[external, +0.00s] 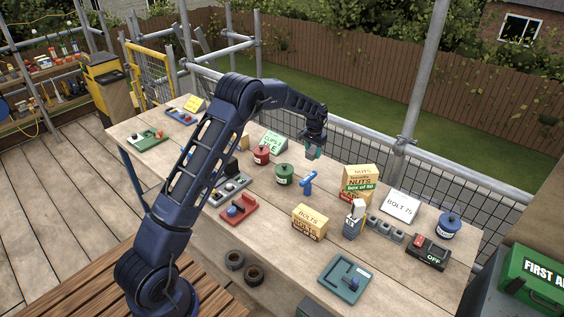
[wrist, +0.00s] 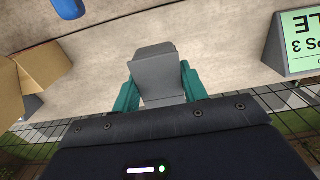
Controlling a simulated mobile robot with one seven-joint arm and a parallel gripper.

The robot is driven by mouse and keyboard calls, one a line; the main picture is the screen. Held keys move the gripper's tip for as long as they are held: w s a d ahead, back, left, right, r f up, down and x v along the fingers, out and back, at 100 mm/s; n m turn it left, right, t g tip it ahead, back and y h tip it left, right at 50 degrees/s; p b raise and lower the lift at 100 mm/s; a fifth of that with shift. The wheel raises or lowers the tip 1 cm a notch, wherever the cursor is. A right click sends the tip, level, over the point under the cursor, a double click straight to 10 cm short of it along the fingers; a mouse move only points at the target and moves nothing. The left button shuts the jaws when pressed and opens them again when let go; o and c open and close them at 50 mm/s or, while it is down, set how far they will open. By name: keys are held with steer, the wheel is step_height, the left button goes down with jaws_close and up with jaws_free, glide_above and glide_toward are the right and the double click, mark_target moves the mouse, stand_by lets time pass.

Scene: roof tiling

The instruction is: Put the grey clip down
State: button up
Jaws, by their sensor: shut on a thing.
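My gripper (wrist: 156,92) has teal fingers, shut on the grey clip (wrist: 154,64), a plain grey bent piece, in the wrist view. The pale wooden bench top (wrist: 110,50) lies beyond the clip; the gap between them is hard to judge. In the external view my gripper (external: 313,152) hangs over the far side of the bench, right of the green "CLIPS" sign (external: 273,142). The clip is too small to make out there.
A red canister (external: 261,155) and a green canister (external: 284,174) stand near my gripper. A blue T-shaped thing (external: 308,183) stands to the right, before the nuts box (external: 359,182). Mesh fencing (external: 340,150) runs along the bench's far edge.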

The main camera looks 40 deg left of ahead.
step_height(320, 180, down, 9)
stand_by(0.5)
steer(key=shift+f, duration=0.15)
steer(key=o, duration=1)
